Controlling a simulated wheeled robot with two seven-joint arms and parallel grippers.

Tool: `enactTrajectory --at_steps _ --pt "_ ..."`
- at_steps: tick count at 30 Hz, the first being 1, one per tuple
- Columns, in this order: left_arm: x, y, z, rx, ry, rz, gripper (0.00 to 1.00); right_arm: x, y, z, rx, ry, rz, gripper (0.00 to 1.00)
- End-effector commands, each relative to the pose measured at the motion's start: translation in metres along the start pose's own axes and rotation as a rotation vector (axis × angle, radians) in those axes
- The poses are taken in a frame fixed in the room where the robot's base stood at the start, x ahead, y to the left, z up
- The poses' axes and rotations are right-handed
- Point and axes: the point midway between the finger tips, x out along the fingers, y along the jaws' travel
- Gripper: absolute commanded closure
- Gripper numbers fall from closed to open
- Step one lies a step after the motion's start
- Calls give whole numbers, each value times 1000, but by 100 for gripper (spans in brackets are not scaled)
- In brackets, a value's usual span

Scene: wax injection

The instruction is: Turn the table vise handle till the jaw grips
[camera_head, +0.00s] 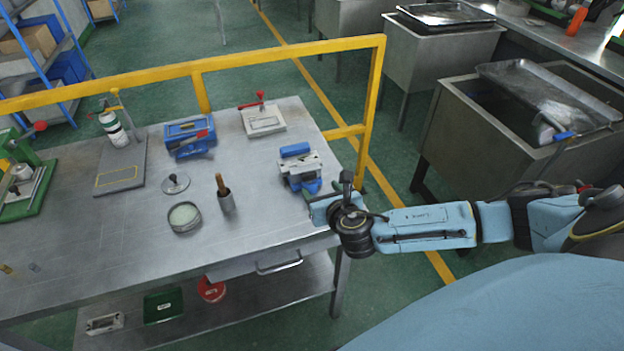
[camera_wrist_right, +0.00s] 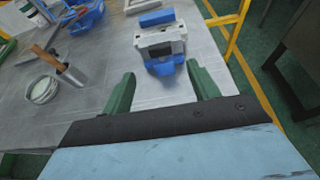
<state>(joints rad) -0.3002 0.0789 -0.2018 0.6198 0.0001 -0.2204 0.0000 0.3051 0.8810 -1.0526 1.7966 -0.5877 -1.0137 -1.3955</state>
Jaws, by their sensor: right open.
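The table vise (camera_head: 301,170), blue and silver-grey, stands near the right end of the metal table. It also shows ahead of my fingers in the right wrist view (camera_wrist_right: 160,42). A blue bar lies at its far side and a blue part faces my gripper. I cannot tell which part is the handle. My right gripper (camera_head: 319,205) is just in front of the vise at the table's right edge, apart from it. In the right wrist view its two green fingers (camera_wrist_right: 162,82) are spread wide with nothing between them. My left gripper is not in view.
On the table (camera_head: 95,240) stand a cup with a wooden-handled tool (camera_head: 226,199), a round tin (camera_head: 184,217), a blue toolbox (camera_head: 189,138) and a device with a red handle (camera_head: 262,120). A yellow rail (camera_head: 200,66) runs behind. The table's front middle is clear.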

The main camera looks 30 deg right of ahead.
Motion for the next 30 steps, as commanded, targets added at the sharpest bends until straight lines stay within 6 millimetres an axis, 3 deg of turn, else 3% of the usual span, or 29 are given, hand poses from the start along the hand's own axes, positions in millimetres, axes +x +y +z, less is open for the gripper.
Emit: enactTrajectory --at_steps 6,12,26,30 --pt "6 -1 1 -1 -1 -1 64 44 1 0 3 -2 -1 40" --pt "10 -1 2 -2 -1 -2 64 71 0 -1 4 0 -2 40" --pt "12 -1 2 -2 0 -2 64 83 0 0 4 2 0 40" --pt "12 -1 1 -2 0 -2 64 82 0 0 4 2 0 54"
